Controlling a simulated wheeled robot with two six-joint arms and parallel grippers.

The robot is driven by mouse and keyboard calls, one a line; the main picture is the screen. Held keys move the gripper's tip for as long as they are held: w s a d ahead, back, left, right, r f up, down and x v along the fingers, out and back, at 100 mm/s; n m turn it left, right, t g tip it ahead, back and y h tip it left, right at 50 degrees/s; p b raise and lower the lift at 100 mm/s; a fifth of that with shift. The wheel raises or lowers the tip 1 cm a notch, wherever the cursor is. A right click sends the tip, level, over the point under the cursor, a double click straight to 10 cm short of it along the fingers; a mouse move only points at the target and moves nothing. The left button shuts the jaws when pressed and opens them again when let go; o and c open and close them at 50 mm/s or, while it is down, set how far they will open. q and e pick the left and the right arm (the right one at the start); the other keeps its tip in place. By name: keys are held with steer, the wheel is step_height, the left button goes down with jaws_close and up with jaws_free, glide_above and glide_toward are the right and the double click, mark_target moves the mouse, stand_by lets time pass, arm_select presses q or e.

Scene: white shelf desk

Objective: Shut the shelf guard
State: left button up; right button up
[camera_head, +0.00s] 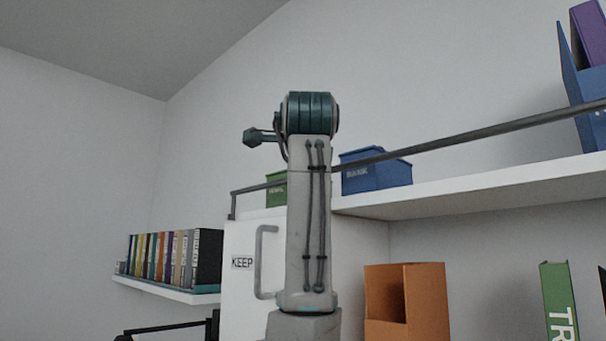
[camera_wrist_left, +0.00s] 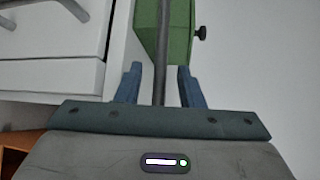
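The shelf guard (camera_head: 440,145) is a thin dark rail running along above the front of the high white shelf. Its left end bends down in a short post, and my upright arm hides part of it. In the left wrist view the rail (camera_wrist_left: 160,50) passes between the two blue fingers of my left gripper (camera_wrist_left: 160,82). The fingers are apart, with a gap on both sides of the rail. In the head view my left gripper is hidden. My right gripper is in neither view.
A green bin (camera_head: 277,188) and a blue bin (camera_head: 374,172) stand on the high shelf (camera_head: 470,193) behind the rail. A white cabinet (camera_head: 240,285) with a grey handle is below. A low shelf of books (camera_head: 170,258) is at left; an orange holder (camera_head: 425,300) at lower right.

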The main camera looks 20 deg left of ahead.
arm_select(q)
steer(key=b+v, duration=0.5)
steer(key=v, duration=0.5)
steer(key=shift+s+d, duration=0.2)
steer(key=shift+s, duration=0.1)
stand_by(0.4)
